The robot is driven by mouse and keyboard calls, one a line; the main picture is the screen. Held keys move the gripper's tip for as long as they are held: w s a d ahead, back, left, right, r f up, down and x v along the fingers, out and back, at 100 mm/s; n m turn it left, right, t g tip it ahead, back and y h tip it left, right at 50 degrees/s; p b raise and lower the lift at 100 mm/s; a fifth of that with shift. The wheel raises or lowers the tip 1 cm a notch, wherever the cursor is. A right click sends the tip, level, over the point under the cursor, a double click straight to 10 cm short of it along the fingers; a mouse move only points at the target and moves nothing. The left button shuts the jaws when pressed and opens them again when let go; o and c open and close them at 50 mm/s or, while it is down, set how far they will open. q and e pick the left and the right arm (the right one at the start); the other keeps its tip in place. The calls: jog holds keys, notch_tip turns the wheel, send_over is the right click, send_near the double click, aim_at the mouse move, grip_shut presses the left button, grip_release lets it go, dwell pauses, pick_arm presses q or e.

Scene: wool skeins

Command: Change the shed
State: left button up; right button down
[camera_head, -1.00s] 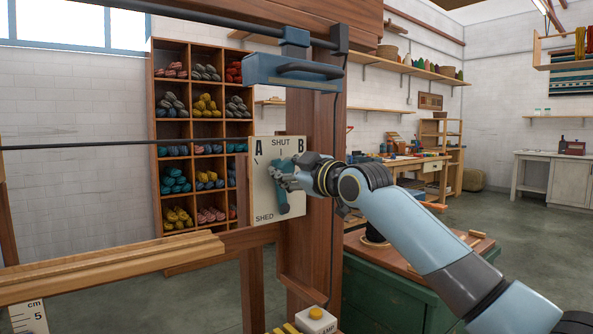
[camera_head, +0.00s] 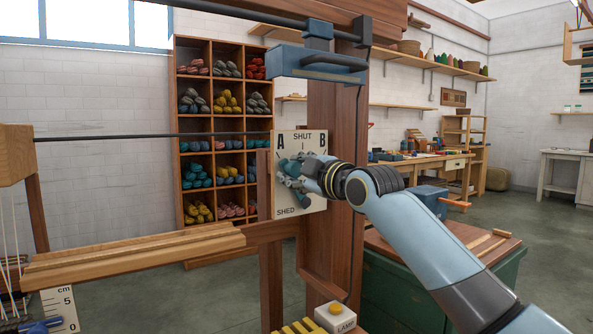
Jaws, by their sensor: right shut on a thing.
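A cream plate (camera_head: 282,203) marked A, SHUT, B and SHED is on the wooden post of the loom. A blue lever (camera_head: 304,197) is on the plate. Its upper end leans left towards the A side, and its lower end sits low near the plate's middle. My right gripper (camera_head: 290,177) comes in from the right and is shut on the lever, its fingers covering much of the lever's middle. My left gripper is not in view.
A wooden beam (camera_head: 140,256) of the loom runs at the lower left. A lamp box (camera_head: 335,317) with a yellow button is below the plate. A green cabinet (camera_head: 400,290) stands under my right arm. A yarn shelf (camera_head: 215,130) is behind.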

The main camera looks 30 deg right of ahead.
jog(key=shift+f, duration=0.1)
jog(key=c, duration=0.9)
grip_release()
jog(key=shift+s, duration=0.1)
jog(key=s, duration=0.8)
jog(key=s+d, duration=0.1)
jog(key=s, duration=0.2)
jog(key=shift+s, duration=0.4)
